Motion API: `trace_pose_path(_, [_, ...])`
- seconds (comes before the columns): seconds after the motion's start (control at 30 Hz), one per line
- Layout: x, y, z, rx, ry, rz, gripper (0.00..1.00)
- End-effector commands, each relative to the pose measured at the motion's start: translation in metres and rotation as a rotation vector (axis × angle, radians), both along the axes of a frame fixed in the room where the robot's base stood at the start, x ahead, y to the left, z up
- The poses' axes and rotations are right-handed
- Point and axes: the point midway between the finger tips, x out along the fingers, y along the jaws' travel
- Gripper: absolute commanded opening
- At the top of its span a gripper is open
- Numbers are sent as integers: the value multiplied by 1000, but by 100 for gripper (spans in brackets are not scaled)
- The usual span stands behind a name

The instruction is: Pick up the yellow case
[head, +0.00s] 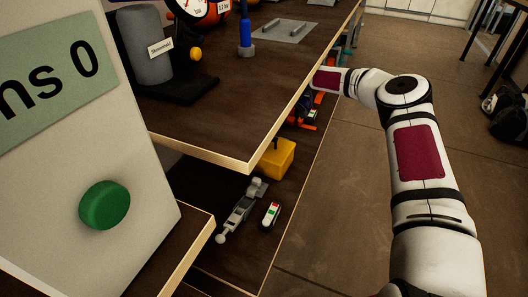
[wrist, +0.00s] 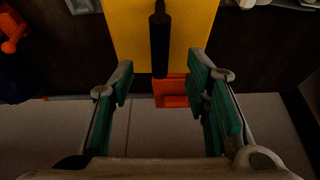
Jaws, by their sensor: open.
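The yellow case (head: 277,158) sits on the lower shelf under the table's corner in the head view, partly covered by the tabletop edge. In the wrist view the yellow case (wrist: 130,35) fills the top centre, with a black bar-like handle (wrist: 159,45) standing out from it. My gripper (wrist: 160,76) is open, its two teal-padded fingers apart to the left and right, with the handle's end showing between them. I cannot tell how far the case lies from the fingertips. In the head view my gripper is hidden beyond the table edge.
An orange object (wrist: 171,91) shows between the fingers. Another orange piece (wrist: 13,30) is at the upper left. A grey fitting (head: 242,208) and a small device (head: 270,215) lie on the shelf in front of the case. The tabletop (head: 215,125) overhangs the shelf.

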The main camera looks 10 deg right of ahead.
Motion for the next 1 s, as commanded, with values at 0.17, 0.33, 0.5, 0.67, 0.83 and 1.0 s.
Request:
trace_pose_path(0.17, [5, 6, -21, 2, 1, -1, 43])
trace_pose_path(0.33, [12, 14, -47, 2, 1, -1, 43])
trace_pose_path(0.5, [15, 18, -58, 1, -1, -2, 43])
trace_pose_path(0.67, [16, 18, -59, 0, 0, -1, 43])
trace_pose_path(0.83, [16, 18, -58, -1, -1, -2, 25])
trace_pose_path(1.0, [16, 18, -58, -1, -1, -2, 0])
